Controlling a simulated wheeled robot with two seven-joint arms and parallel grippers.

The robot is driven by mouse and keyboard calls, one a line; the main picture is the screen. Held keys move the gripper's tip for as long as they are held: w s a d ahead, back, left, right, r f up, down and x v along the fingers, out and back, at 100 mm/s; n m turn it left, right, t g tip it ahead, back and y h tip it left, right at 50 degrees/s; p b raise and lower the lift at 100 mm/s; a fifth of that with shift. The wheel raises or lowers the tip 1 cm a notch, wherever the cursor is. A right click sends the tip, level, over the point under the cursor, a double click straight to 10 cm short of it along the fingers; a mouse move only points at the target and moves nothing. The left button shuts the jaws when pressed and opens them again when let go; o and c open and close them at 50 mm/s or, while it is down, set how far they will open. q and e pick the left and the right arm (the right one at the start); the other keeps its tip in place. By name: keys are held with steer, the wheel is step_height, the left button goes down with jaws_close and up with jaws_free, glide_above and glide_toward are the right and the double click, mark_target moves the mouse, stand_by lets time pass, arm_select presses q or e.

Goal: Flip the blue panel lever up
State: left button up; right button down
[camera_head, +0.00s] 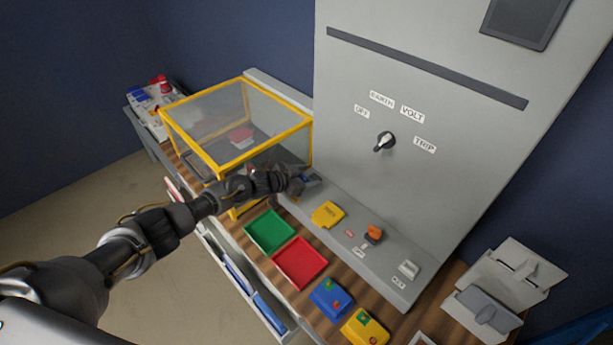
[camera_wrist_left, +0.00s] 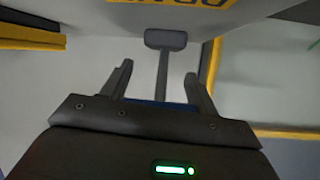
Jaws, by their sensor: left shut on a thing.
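My left gripper (camera_head: 300,180) reaches across the bench to the sloping grey ledge at the foot of the tall panel, by the corner of the yellow-framed case. It is shut on the blue panel lever (camera_head: 309,178), which is mostly hidden by the fingers. In the left wrist view, the two fingers (camera_wrist_left: 163,90) stand apart with a strip of blue (camera_wrist_left: 155,103) between them near the palm. A grey stem with a wide head (camera_wrist_left: 165,40) shows beyond them. The lever's exact tilt cannot be told. My right gripper is not in view.
The yellow-framed clear case (camera_head: 313,140) stands close beside my left gripper. A yellow cover (camera_head: 327,214) and an orange switch (camera_head: 374,233) are further right on the ledge. Green (camera_head: 269,231) and red (camera_head: 300,263) trays and blue (camera_head: 331,299) and yellow (camera_head: 364,328) boxes lie in front.

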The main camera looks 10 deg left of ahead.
arm_select(q)
steer(key=shift+w+d+r+g+y+p, duration=0.3)
steer(key=shift+w+r+g+y+p, duration=0.1)
steer(key=shift+g+y+p, duration=0.35)
steer(key=shift+w+d+g+y, duration=0.25)
steer(key=shift+g+y, duration=0.1)
steer(key=shift+g, duration=0.3)
steer(key=shift+w+d+f+g+y+b, duration=0.1)
steer(key=shift+w+g+y+b, duration=0.2)
steer(key=shift+g+b, duration=0.3)
steer(key=shift+w+d+g+y+b, duration=0.2)
steer(key=shift+g+y+b, duration=0.3)
steer(key=shift+g+b, duration=0.45)
steer(key=o, duration=1.3)
steer(key=shift+o, duration=0.2)
